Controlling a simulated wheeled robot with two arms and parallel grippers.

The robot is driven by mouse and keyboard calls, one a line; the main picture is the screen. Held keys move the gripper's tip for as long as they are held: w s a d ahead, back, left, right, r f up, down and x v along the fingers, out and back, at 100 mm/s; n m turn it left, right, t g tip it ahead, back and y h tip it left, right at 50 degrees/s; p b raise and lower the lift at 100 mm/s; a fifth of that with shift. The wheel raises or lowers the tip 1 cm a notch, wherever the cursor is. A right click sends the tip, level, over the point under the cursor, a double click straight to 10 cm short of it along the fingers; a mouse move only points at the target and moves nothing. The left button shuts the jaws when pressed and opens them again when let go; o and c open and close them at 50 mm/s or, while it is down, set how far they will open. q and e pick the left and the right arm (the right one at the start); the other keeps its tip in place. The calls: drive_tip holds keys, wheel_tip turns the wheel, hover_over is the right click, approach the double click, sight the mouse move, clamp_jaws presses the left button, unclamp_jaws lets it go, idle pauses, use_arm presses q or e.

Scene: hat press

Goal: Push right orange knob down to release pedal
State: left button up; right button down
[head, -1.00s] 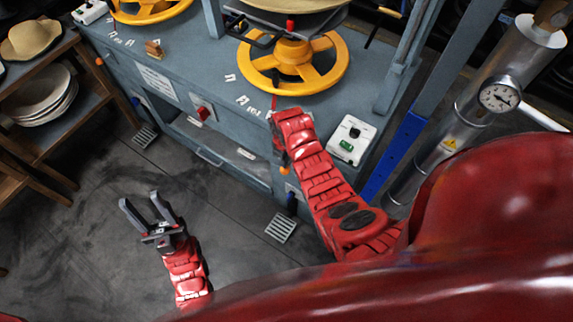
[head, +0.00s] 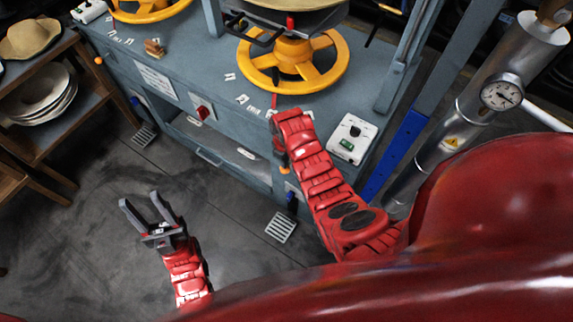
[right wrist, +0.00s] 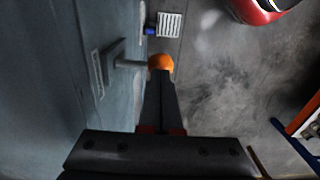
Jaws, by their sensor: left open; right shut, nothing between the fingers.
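The right orange knob (head: 284,171) sits on the front of the press, partly hidden by my right arm in the head view. In the right wrist view the knob (right wrist: 161,62) is round and sits at the end of a light stem from a wall plate. My right gripper (right wrist: 161,78) is shut and empty, its fingertips right at the knob; I cannot tell whether they touch. The grated pedal (head: 281,228) is on the floor below, and shows beyond the knob in the wrist view (right wrist: 169,25). My left gripper (head: 147,208) is open and empty above the floor.
The press bench (head: 240,150) carries yellow handwheels (head: 340,65) and a white control box (head: 352,138). Another orange knob (head: 98,61) and pedal (head: 145,134) are at the left. A wooden shelf (head: 50,150) holds hats. Open floor lies around my left gripper.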

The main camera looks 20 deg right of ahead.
drive_tip(key=shift+f+b, duration=1.35)
drive_tip(key=shift+f, duration=0.55)
drive_tip(key=shift+s, duration=0.1)
drive_tip(key=shift+r+p, duration=2)
drive_tip(key=shift+r, duration=2.15)
drive_tip(key=shift+f, duration=0.1)
